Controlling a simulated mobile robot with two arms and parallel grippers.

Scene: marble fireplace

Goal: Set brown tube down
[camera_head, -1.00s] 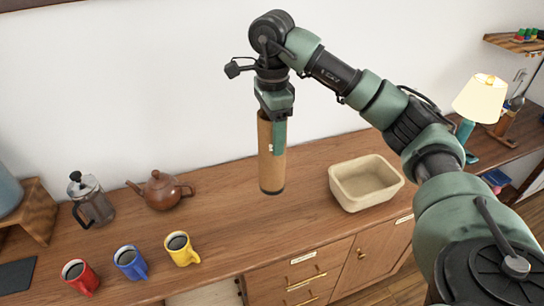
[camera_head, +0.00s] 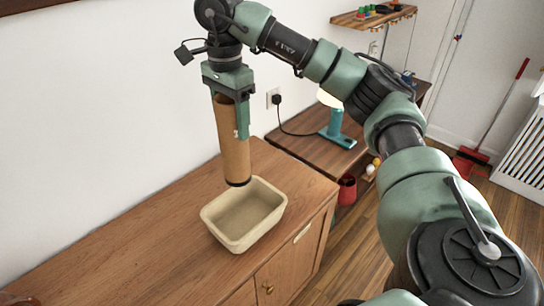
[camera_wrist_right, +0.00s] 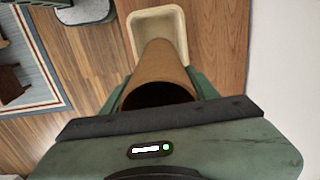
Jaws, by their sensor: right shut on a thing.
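The brown tube (camera_head: 233,142) hangs upright below my right gripper (camera_head: 230,100), which is shut on its upper part. In the head view the tube's dark lower end appears just behind the back rim of the cream bin (camera_head: 276,211); I cannot tell its exact height above the counter. In the right wrist view the tube (camera_wrist_right: 163,66) points away from the gripper (camera_wrist_right: 160,100), toward the cream bin (camera_wrist_right: 133,40), whose inside looks empty. My left gripper is in neither view.
The wooden counter (camera_head: 140,235) has free room left of the bin. Its right edge lies just beyond the bin. A lower surface with a teal lamp (camera_head: 338,128) stands behind. A red bin (camera_head: 347,190) and a red broom (camera_head: 470,158) are farther right.

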